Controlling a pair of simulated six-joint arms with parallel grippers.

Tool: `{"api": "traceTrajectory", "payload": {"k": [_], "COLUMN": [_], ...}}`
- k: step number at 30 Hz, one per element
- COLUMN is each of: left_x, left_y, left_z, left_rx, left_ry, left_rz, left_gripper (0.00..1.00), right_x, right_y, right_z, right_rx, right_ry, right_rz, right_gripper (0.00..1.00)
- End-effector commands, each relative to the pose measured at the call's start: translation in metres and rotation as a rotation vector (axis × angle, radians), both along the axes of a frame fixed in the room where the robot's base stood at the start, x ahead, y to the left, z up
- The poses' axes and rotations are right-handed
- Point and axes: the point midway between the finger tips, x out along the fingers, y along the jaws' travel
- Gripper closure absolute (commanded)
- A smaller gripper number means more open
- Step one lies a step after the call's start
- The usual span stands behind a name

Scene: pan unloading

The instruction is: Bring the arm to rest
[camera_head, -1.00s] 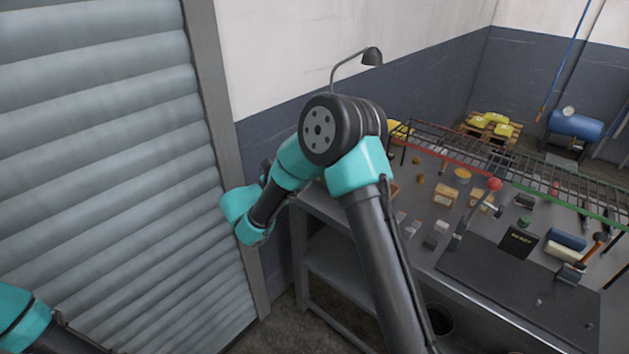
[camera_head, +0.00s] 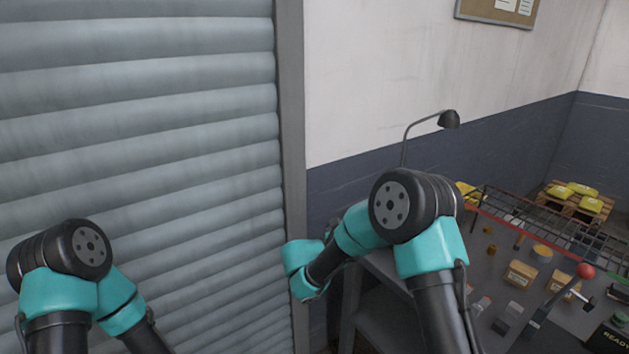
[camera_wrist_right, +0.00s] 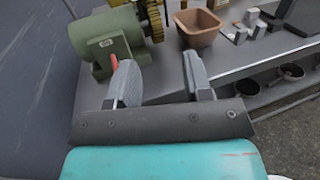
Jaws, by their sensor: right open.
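My right gripper (camera_wrist_right: 160,85) is open and empty in the right wrist view, its two grey fingers apart. It is over the near edge of the grey workbench (camera_wrist_right: 235,72). In the head view my right arm is bent in the middle; its gripper is hidden behind the arm links. My left arm is at the lower left in the head view, in front of the shutter, and its gripper is out of the frame.
A green motor (camera_wrist_right: 110,42) and a brown bowl (camera_wrist_right: 198,27) stand beyond the fingers. The workbench holds boxes (camera_head: 520,273), a lamp (camera_head: 448,119) and a wire rack (camera_head: 530,215). A roller shutter (camera_head: 150,130) fills the left. Pots (camera_wrist_right: 292,71) sit below the bench edge.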

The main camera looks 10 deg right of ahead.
Motion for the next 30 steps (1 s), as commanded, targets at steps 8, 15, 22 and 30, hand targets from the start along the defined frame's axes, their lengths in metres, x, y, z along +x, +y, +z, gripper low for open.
{"api": "traceTrajectory", "payload": {"k": [8, 15, 22, 30], "left_x": [0.0, 0.0, 0.0, 0.0], "left_y": [0.0, 0.0, 0.0, 0.0], "left_z": [0.0, 0.0, 0.0, 0.0], "left_rx": [0.0, 0.0, 0.0, 0.0], "left_ry": [0.0, 0.0, 0.0, 0.0], "left_rz": [0.0, 0.0, 0.0, 0.0], "left_gripper": [0.57, 0.57, 0.57, 0.57], "right_x": [-0.05, -0.124, -0.193, -0.247], "right_y": [-0.043, -0.051, -0.034, -0.004], "right_z": [-0.115, -0.206, -0.264, -0.303], "right_rx": [0.395, 0.782, 1.115, 1.413], "right_ry": [0.165, 0.211, 0.132, -0.122], "right_rz": [-0.17, -0.427, -0.732, -1.126], "right_gripper": [0.54, 0.54, 0.54, 0.54]}}
